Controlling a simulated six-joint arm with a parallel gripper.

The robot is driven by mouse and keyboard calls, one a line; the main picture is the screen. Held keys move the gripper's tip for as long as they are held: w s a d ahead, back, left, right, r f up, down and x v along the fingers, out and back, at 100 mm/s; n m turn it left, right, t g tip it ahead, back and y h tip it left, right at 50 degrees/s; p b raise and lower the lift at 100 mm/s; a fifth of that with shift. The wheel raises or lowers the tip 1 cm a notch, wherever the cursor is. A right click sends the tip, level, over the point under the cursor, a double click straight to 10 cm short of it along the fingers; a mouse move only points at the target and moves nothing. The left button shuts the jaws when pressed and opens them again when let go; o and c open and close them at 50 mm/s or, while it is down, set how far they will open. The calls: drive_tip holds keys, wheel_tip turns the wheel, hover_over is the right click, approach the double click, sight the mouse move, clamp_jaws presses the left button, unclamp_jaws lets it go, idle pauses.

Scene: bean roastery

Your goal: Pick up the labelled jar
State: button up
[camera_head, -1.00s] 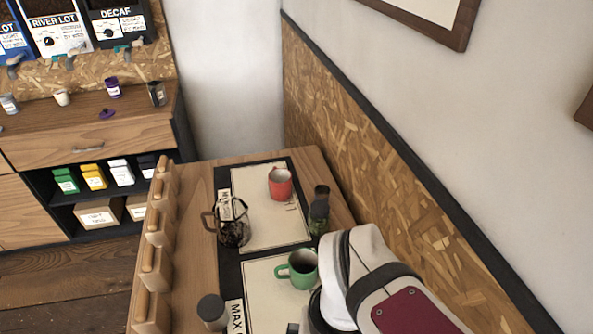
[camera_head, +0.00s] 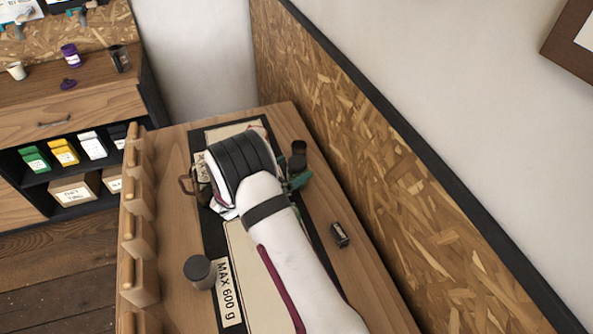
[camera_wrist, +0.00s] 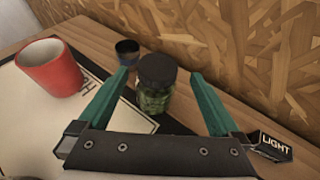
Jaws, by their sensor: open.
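A glass jar (camera_wrist: 155,95) with a black lid and green contents stands upright between and beyond my gripper's fingertips in the wrist view. No label shows on its visible side. In the head view, the dark top of a jar (camera_head: 298,150) shows beside my wrist, partly hidden. My gripper (camera_wrist: 158,76) is open, with one teal finger on each side of the jar; I cannot tell whether either touches it. In the head view, my arm hides most of the gripper.
A red cup (camera_wrist: 50,68) and a dark, blue-rimmed vessel (camera_wrist: 127,50) stand near the jar. A chipboard wall (camera_head: 330,130) closes the table's right side. A lidded grey canister (camera_head: 199,272) stands left.

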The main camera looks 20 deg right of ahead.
sight(304, 159)
drive_tip(key=x, duration=0.6)
drive_tip(key=shift+w+d+r, duration=0.15)
drive_tip(key=shift+w, duration=0.15)
clamp_jaws()
